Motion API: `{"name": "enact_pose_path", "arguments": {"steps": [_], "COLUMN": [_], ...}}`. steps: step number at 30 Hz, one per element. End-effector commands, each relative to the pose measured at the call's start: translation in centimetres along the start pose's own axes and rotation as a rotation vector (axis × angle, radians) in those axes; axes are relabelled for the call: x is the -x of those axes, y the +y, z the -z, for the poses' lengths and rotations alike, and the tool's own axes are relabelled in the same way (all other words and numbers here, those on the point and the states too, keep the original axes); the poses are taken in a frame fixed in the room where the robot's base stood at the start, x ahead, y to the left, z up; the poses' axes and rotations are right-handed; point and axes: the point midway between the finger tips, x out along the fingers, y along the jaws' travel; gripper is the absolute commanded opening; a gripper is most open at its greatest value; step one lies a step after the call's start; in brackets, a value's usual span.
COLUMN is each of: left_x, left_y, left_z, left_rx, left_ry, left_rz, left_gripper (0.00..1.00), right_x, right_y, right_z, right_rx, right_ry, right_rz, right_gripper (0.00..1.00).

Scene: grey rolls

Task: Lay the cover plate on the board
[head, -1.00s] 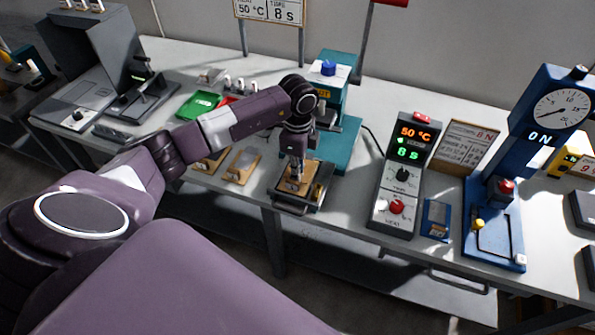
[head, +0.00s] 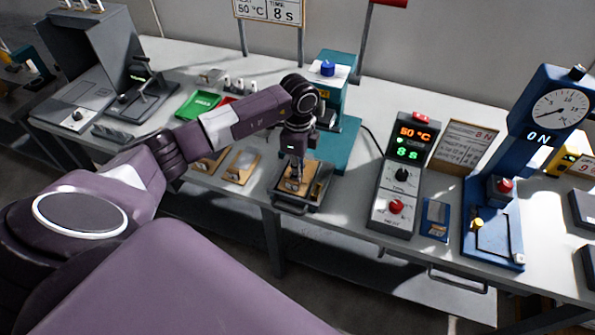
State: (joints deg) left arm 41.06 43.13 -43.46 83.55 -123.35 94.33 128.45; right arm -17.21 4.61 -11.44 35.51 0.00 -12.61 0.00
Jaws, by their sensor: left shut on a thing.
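My left gripper (head: 294,182) points straight down over a dark tray-like fixture (head: 291,202) near the table's front edge. A tan board (head: 317,178) lies in the fixture, around the fingertips. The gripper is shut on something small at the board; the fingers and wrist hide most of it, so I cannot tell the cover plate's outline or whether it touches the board. Another tan board with a light plate on it (head: 241,166) lies on the table to the left. My right gripper is not in view.
A teal press (head: 343,146) stands right behind the fixture. A grey control box (head: 402,180) showing 50 °C and 8 s stands to the right, then a blue gauge stand (head: 493,225). A green tray (head: 199,104) lies at the back left.

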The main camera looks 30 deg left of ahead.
Motion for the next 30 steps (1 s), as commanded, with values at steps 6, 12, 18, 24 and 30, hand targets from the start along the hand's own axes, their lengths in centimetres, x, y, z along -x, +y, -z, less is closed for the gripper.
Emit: {"name": "enact_pose_path", "arguments": {"steps": [6, 12, 18, 24, 30], "left_x": [-0.67, -1.06, -1.13, -1.19, -1.17], "left_y": [0.23, 0.29, 0.38, 0.44, 0.44], "left_z": [0.13, 0.10, 0.06, 0.02, -0.01], "left_rx": [-0.003, -0.003, -0.003, -0.003, -0.003], "left_ry": [0.001, 0.000, -0.002, -0.003, -0.003], "left_rz": [-0.007, -0.008, -0.011, -0.013, -0.013], "left_gripper": [0.00, 0.00, 0.10, 0.28, 0.28], "right_x": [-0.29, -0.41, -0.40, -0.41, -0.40], "right_y": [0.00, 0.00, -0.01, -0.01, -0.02], "right_z": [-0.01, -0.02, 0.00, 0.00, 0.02], "right_rx": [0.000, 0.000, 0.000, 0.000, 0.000], "right_ry": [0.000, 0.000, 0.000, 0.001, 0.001], "right_rz": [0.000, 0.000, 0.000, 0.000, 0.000], "right_gripper": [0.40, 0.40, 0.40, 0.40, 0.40]}}
